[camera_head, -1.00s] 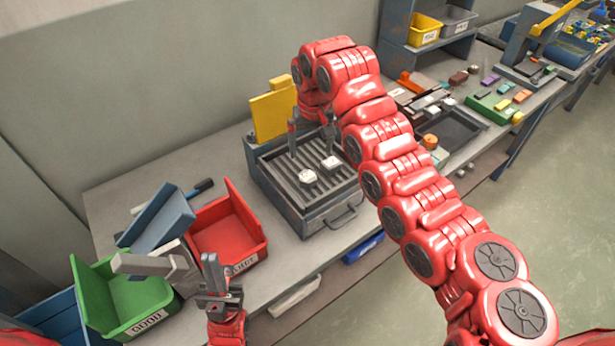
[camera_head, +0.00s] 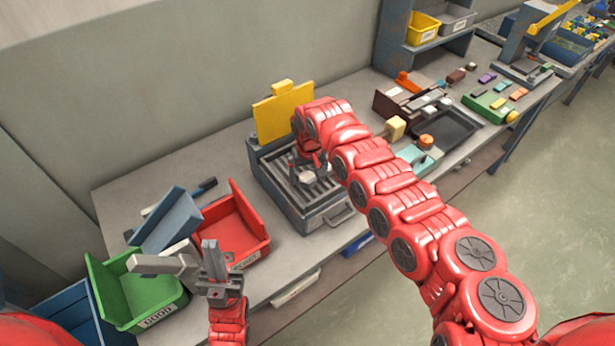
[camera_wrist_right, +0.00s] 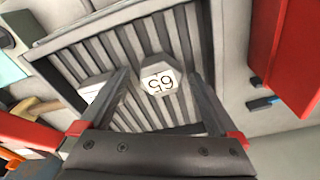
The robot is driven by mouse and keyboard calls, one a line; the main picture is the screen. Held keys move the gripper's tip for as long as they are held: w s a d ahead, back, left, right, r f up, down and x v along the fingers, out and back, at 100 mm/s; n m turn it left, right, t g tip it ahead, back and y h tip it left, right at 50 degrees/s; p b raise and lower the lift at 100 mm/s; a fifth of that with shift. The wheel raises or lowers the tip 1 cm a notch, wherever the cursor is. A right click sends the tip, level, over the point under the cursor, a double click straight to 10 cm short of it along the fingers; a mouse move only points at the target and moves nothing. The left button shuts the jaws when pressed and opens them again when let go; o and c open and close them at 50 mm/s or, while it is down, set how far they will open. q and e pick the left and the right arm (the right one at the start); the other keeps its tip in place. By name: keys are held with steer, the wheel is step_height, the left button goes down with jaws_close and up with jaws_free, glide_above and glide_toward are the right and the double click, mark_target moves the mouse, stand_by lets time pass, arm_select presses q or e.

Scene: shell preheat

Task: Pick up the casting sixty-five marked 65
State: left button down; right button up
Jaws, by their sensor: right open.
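The casting marked 65 (camera_wrist_right: 160,79) is a pale block with a dark number on a white face. It lies on the slatted grill of the grey preheater (camera_head: 297,218). My right gripper (camera_wrist_right: 161,92) is open over it, with one finger on each side of the casting and no clear contact. In the head view my right gripper (camera_head: 309,166) is low over the grill and the casting is largely hidden. A second pale casting (camera_wrist_right: 92,91) lies left of it in the wrist view, partly behind a finger. My left gripper (camera_head: 213,262) is near the bins; its jaw state is unclear.
The preheater's yellow lid (camera_head: 284,111) stands up behind the grill. A red bin (camera_head: 236,226) and a green bin (camera_head: 133,285) stand to the left. A dark tray (camera_head: 455,132) and small coloured parts lie to the right.

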steer(key=c, duration=1.5)
